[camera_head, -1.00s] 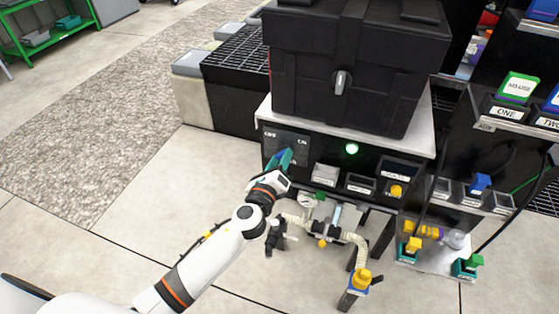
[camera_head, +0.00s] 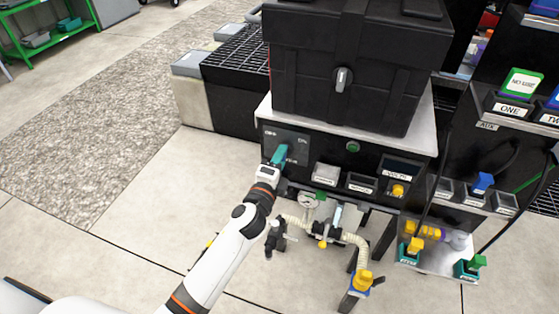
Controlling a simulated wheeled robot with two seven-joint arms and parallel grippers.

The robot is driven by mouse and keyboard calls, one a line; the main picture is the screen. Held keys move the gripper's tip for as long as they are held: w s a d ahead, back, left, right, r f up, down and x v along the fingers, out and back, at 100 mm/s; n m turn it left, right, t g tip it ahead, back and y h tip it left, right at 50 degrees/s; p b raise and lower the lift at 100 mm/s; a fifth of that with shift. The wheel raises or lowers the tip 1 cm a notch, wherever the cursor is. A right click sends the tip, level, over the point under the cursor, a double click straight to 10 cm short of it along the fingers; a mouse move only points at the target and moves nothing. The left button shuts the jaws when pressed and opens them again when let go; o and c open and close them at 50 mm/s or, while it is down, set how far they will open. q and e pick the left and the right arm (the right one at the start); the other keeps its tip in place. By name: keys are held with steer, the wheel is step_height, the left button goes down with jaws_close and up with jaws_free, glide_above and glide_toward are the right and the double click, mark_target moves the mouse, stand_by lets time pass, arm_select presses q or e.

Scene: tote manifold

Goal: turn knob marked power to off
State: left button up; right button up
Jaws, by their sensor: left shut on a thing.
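The black control panel (camera_head: 309,150) is on the front of the white-topped bench. The round green lamp (camera_head: 352,147) to the right on the panel looks dark. My right gripper is not in view.
A large black case (camera_head: 350,65) stands on the bench top (camera_head: 418,125). Below the panel are pipes, a gauge (camera_head: 307,200) and a yellow-handled valve (camera_head: 363,281).

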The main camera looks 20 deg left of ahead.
arm_select(q)
steer(key=shift+f+n+p, duration=0.1)
steer(key=shift+n+p, duration=1.2)
steer(key=shift+n, duration=3.7)
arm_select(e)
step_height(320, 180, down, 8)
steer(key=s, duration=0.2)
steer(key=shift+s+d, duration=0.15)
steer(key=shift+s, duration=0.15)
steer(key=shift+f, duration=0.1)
arm_select(q)
steer(key=o, duration=1)
steer(key=s+p, duration=0.1)
steer(key=s, duration=1.1)
steer(key=shift+a, duration=0.2)
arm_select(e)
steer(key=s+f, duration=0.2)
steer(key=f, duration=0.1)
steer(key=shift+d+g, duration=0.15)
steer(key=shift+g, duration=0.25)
arm_select(q)
steer(key=shift+f, duration=0.1)
